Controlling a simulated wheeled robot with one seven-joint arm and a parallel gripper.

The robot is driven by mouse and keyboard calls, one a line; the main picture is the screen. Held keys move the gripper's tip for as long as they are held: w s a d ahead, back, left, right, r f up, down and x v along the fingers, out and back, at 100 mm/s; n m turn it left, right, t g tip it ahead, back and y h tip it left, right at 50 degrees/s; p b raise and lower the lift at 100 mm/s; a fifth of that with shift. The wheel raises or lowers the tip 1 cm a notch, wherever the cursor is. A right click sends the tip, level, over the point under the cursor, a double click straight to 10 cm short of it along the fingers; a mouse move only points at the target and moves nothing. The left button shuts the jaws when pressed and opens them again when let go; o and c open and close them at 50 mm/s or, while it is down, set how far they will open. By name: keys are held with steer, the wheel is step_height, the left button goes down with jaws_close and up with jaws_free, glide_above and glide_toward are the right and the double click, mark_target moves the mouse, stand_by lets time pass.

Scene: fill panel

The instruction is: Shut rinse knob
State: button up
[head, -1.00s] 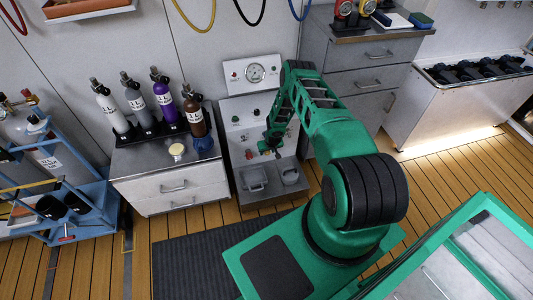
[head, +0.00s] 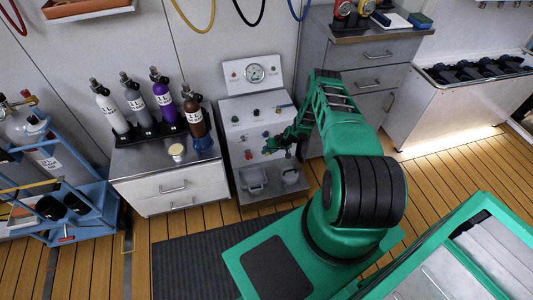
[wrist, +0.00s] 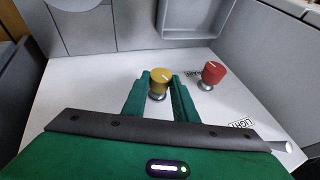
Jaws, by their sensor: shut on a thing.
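A yellow knob (wrist: 160,78) with a white pointer line stands on the white panel face in the wrist view. My gripper (wrist: 159,86) is shut on it, one green finger on each side. A red knob (wrist: 214,72) on a metal stem stands just to the right, outside the fingers. No label that I can read names the rinse knob; a label reading "LIGHT" is lower right. In the head view my gripper (head: 270,148) is at the lower part of the panel (head: 228,108), and the held knob is mostly hidden there.
A pressure gauge (head: 255,73) sits on the upper panel. A cabinet with labelled bottles (head: 165,105) stands left, a drawer unit (head: 362,80) right.

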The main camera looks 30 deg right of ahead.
steer(key=shift+s+d+f+m+t+y, duration=0.15)
steer(key=shift+t+y, duration=0.1)
steer(key=shift+y, duration=0.4)
steer(key=shift+w+d+f+m+t+y, duration=0.1)
steer(key=shift+m+t+y, duration=0.1)
steer(key=shift+y, duration=0.4)
steer(key=shift+s+d+f+m+t+y, duration=0.15)
steer(key=shift+t+y, duration=0.1)
steer(key=shift+y, duration=0.4)
steer(key=shift+r, duration=0.1)
steer(key=shift+d, duration=0.25)
steer(key=o, duration=1)
steer(key=shift+o, duration=0.2)
steer(key=shift+a, duration=0.1)
